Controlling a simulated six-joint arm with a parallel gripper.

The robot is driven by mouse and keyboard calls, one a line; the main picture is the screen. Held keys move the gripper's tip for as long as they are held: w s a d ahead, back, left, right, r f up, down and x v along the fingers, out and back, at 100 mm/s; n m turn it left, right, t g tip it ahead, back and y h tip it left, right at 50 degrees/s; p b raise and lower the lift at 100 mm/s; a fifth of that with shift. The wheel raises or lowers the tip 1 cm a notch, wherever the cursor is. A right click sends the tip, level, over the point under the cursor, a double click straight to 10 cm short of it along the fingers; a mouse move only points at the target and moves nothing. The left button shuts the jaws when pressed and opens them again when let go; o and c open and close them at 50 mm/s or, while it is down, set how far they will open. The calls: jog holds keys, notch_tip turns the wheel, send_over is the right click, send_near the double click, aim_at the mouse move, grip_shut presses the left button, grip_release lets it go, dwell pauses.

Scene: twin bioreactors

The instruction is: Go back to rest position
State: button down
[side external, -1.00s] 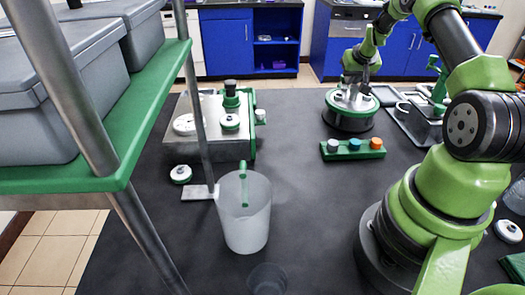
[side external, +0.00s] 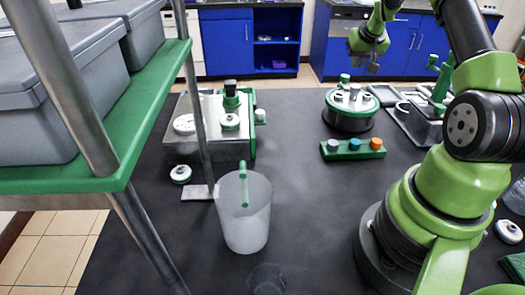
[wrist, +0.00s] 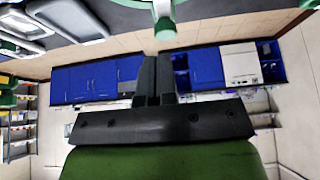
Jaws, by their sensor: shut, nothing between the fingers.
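My gripper (side external: 373,66) is raised above and behind the round green-and-dark device (side external: 348,122) in the side external view. It is clear of the device and touches nothing. In the wrist view, my gripper (wrist: 156,72) shows two dark fingers close together, shut with nothing held. The wrist camera looks towards the blue cabinets (wrist: 88,82) across the room. The round device carries small white upright parts on its top.
A translucent pitcher (side external: 243,220) stands in the front middle of the dark table. A three-button box (side external: 352,149) lies before the round device. A silver-and-green unit (side external: 205,140) stands at left, beside a shelf with grey bins (side external: 85,60). Open table lies between.

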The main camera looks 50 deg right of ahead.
jog(key=w+a+r+n+t+y, duration=0.1)
jog(key=a+r, duration=0.7)
jog(key=a, duration=0.4)
jog(key=a+r+n+t+y, duration=0.1)
jog(key=a+r, duration=0.7)
jog(key=a, duration=0.3)
jog(key=s+a+n+t+y, duration=0.1)
jog(key=s+a+n+y, duration=0.2)
jog(key=s+a, duration=1.3)
jog(key=shift+s+a+r+y, duration=0.3)
jog(key=shift+s+a+y, duration=0.1)
jog(key=shift+a+y, duration=0.25)
